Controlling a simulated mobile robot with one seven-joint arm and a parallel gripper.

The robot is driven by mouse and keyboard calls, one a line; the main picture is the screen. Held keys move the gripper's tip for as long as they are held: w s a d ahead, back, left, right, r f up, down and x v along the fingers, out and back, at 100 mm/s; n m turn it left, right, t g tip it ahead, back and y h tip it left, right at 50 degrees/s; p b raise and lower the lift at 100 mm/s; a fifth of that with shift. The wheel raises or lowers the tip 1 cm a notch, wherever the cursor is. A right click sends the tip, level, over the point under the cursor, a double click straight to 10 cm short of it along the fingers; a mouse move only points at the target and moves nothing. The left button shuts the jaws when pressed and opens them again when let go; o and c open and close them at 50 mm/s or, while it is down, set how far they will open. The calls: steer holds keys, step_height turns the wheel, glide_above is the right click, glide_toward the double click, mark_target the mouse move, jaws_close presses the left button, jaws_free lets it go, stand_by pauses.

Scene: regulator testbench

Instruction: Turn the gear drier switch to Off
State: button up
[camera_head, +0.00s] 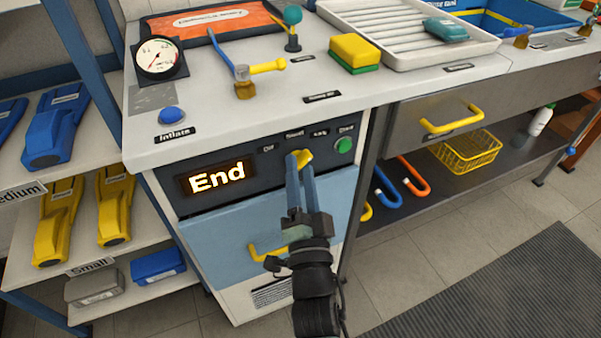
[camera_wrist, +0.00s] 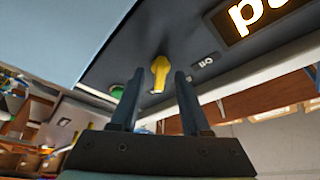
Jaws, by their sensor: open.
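The gear drier switch is a yellow knob (camera_head: 304,157) on the dark panel under the counter. It sits below several small labels; "Off" (camera_head: 268,149) is at the left. In the upside-down wrist view the knob (camera_wrist: 160,73) looks upright, its narrow end toward the middle label, not toward "Off" (camera_wrist: 205,63). My gripper (camera_head: 299,163) is in front of the panel, open, with its tips close to the knob. In the wrist view the gripper (camera_wrist: 159,80) has one finger on each side of the knob, with gaps. Touch cannot be told.
A lit display (camera_head: 216,178) reads "End" left of the knob. A green button (camera_head: 344,146) is close on its right. A blue drawer front (camera_head: 220,235) with a yellow handle (camera_head: 268,252) lies below.

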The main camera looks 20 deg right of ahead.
jaws_close()
